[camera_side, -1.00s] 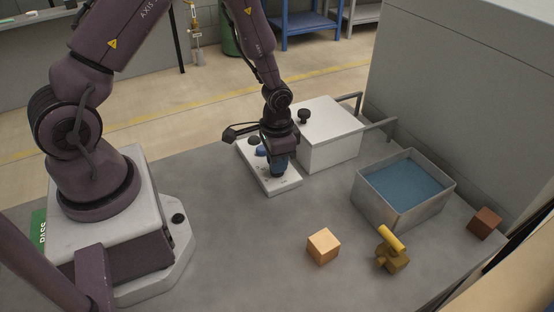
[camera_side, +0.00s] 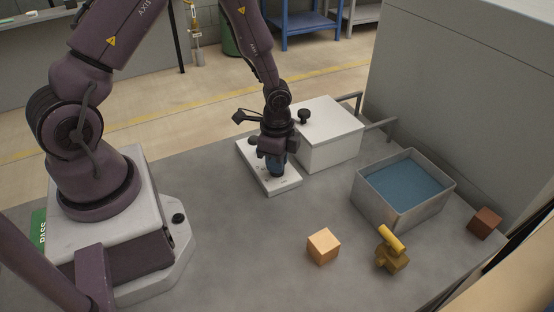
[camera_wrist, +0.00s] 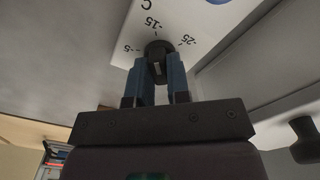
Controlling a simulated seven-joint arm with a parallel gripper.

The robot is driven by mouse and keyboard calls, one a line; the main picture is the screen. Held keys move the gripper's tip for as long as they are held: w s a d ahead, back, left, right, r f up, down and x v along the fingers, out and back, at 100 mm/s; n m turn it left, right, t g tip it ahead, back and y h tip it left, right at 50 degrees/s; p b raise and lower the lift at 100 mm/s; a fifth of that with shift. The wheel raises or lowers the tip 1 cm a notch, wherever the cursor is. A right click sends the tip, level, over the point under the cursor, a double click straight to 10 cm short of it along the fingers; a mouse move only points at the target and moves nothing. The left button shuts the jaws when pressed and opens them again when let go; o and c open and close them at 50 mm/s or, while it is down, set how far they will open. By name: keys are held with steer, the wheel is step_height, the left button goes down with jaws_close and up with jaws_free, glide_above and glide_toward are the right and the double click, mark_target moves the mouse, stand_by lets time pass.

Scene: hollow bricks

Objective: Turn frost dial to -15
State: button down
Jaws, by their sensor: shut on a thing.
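The frost dial (camera_wrist: 157,49) is a dark round knob on a white panel (camera_wrist: 106,50), seen in the wrist view. Printed marks -5, -15 and -25 are around it, with -15 beyond its far side. A pale strip shows on its near part; I cannot tell exactly which mark it indicates. My gripper (camera_wrist: 160,70) is shut on the dial, with one blue finger on each side. In the side view my gripper (camera_side: 275,168) points down at the front part of the panel (camera_side: 285,186) and hides the dial.
A white box with a black knob (camera_side: 328,135) stands close right of the panel. A metal tub with blue contents (camera_side: 392,209), a wooden cube (camera_side: 323,246), a yellow valve-like object (camera_side: 391,254) and a brown cube (camera_side: 485,223) lie further right.

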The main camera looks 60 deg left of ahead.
stand_by(0.5)
steer(key=c, duration=1.1)
jaws_free()
step_height(320, 180, up, 13)
